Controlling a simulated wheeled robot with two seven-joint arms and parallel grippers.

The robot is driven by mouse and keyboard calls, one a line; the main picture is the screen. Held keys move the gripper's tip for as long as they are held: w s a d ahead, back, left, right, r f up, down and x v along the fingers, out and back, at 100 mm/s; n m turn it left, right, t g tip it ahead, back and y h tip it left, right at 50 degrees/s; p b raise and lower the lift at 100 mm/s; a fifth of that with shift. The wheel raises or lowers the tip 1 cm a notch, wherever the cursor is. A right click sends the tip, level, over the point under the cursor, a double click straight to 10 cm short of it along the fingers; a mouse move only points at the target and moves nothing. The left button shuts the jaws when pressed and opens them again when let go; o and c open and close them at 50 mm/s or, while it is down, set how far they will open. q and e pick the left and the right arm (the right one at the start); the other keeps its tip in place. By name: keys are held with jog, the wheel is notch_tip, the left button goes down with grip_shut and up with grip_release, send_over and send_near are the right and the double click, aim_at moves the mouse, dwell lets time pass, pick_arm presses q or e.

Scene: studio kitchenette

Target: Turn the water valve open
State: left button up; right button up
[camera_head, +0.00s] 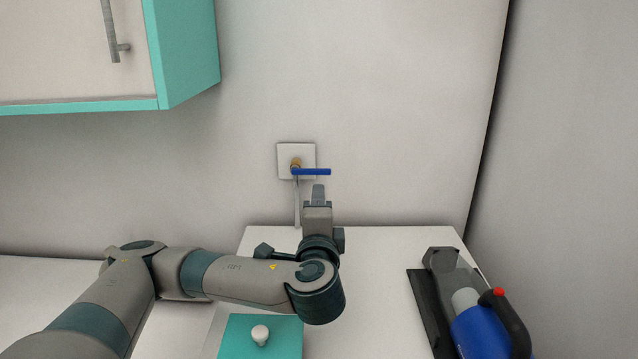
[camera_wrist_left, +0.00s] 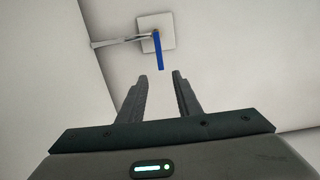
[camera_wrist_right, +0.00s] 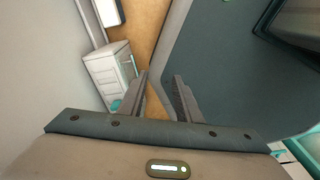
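The water valve (camera_head: 297,163) is a brass fitting on a square white wall plate, with a blue lever handle (camera_head: 311,172) pointing sideways to the right in the head view. A thin grey pipe (camera_head: 297,205) runs down from it. In the left wrist view the blue handle (camera_wrist_left: 159,52) points toward my fingers from the wall plate (camera_wrist_left: 168,22). My left gripper (camera_head: 318,188) is just below the handle in the head view. It is open and empty, its two fingers (camera_wrist_left: 161,76) apart and short of the handle. My right gripper (camera_wrist_right: 163,76) is open and empty, away from the valve.
A white counter (camera_head: 380,260) lies under the valve. A blue and black appliance (camera_head: 480,320) with a red button stands at the right. A teal cabinet (camera_head: 185,50) hangs at upper left. A teal panel with a white knob (camera_head: 260,335) is at the front.

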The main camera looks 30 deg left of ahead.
aim_at(319, 173)
pick_arm(q)
jog(key=x, duration=1.4)
jog(key=shift+w+a+b, duration=0.1)
jog(key=shift+w+b, duration=0.2)
jog(key=shift+b, duration=0.05)
grip_shut()
